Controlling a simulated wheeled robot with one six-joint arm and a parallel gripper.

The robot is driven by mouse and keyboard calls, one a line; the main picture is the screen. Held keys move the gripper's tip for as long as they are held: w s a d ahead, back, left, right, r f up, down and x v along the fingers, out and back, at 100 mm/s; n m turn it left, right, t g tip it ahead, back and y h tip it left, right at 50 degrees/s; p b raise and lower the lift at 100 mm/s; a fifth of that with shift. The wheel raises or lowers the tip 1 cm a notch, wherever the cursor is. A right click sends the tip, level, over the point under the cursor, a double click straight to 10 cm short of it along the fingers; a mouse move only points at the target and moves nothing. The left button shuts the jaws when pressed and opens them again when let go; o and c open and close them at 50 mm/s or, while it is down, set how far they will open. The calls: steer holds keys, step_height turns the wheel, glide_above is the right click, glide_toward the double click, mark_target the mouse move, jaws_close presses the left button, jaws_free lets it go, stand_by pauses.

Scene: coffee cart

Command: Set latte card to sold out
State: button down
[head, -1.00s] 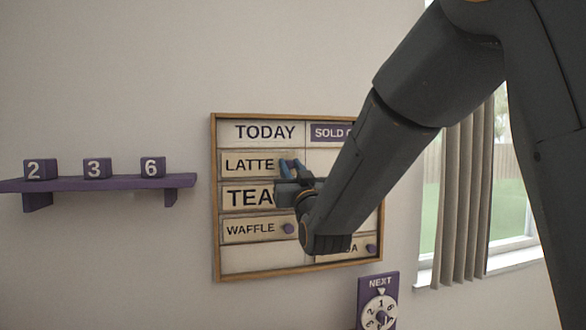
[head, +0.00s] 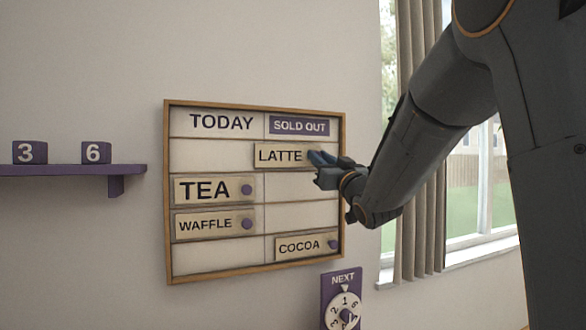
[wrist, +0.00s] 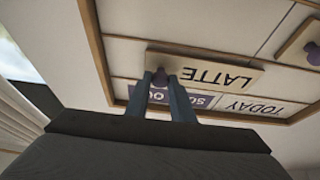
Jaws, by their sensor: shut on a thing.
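The menu board (head: 168,190) has a TODAY column on the left and a SOLD OUT column (head: 299,127) on the right. The LATTE card (head: 280,156) is in the row just below the headings, mostly in the SOLD OUT column. Its left end overlaps the centre divider slightly. My gripper (head: 320,158) is shut on the card's purple knob at its right end. In the wrist view the fingers hold the knob (wrist: 160,77) of the LATTE card (wrist: 215,72), which appears upside down.
The TEA card (head: 205,189) and WAFFLE card (head: 205,224) are in the TODAY column. The COCOA card (head: 299,247) is in the SOLD OUT column, bottom row. A NEXT dial (head: 343,300) hangs below the board. A purple shelf (head: 70,170) with number blocks is at left.

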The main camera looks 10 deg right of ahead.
steer(key=d, duration=0.3)
steer(key=w+d, duration=0.1)
steer(key=d, duration=0.2)
steer(key=shift+b, duration=0.3)
steer(key=c, duration=1.9)
jaws_free()
steer(key=o, duration=0.3)
steer(key=shift+w+d, duration=0.1)
steer(key=shift+d, duration=0.1)
steer(key=shift+o, duration=0.2)
steer(key=shift+a, duration=0.1)
steer(key=b+v, duration=0.2)
steer(key=v, duration=0.5)
steer(key=shift+s+f, duration=0.2)
steer(key=shift+s, duration=0.15)
